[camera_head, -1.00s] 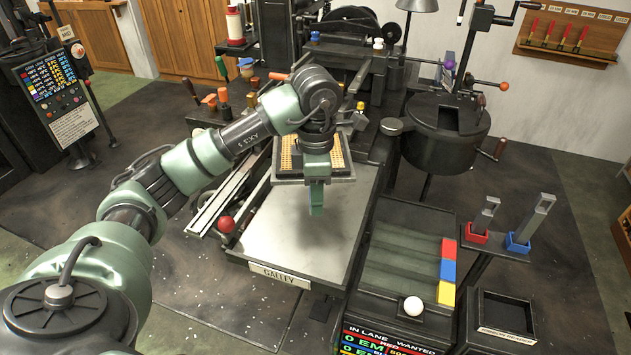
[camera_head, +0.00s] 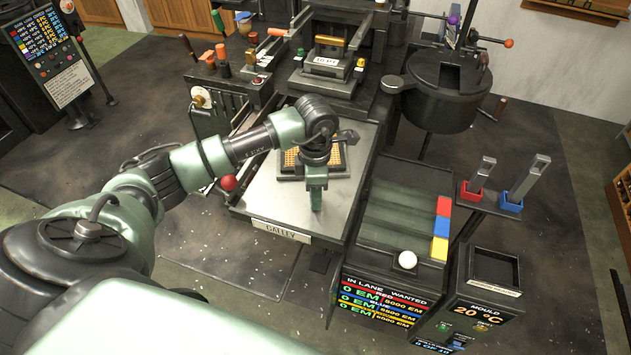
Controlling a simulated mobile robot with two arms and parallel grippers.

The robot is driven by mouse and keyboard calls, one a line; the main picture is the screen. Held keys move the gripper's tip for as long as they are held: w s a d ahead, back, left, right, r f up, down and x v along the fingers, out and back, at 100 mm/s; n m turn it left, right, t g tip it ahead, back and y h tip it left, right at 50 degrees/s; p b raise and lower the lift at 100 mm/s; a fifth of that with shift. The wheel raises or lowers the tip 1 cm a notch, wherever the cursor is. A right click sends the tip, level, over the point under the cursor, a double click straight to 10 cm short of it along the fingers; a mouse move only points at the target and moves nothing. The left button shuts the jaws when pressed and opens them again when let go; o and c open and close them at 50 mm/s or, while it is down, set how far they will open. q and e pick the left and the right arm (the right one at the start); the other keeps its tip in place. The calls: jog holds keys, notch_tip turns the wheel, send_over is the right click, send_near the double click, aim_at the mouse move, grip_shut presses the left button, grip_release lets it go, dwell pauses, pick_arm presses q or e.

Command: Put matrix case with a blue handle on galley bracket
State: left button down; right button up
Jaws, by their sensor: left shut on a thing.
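A matrix case (camera_head: 338,160), a dark frame with a yellow-gold grid, is at the far part of the pale galley plate (camera_head: 285,205). A "GALLEY" label (camera_head: 281,231) is on the plate's front edge. I cannot make out a separate bracket. My right gripper is not in view.
Behind the galley stands the caster with a "10 PT" block (camera_head: 326,61). A round dark pot (camera_head: 435,95) is at back right. The galley's front part is clear.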

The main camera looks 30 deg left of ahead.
pick_arm(q)
jog(key=c, duration=1)
grip_release()
jog(key=shift+o, duration=0.2)
jog(key=shift+s, duration=0.1)
notch_tip(320, 180, up, 11)
jog(key=b, duration=0.3)
jog(key=shift+f, duration=0.15)
jog(key=shift+r, duration=0.65)
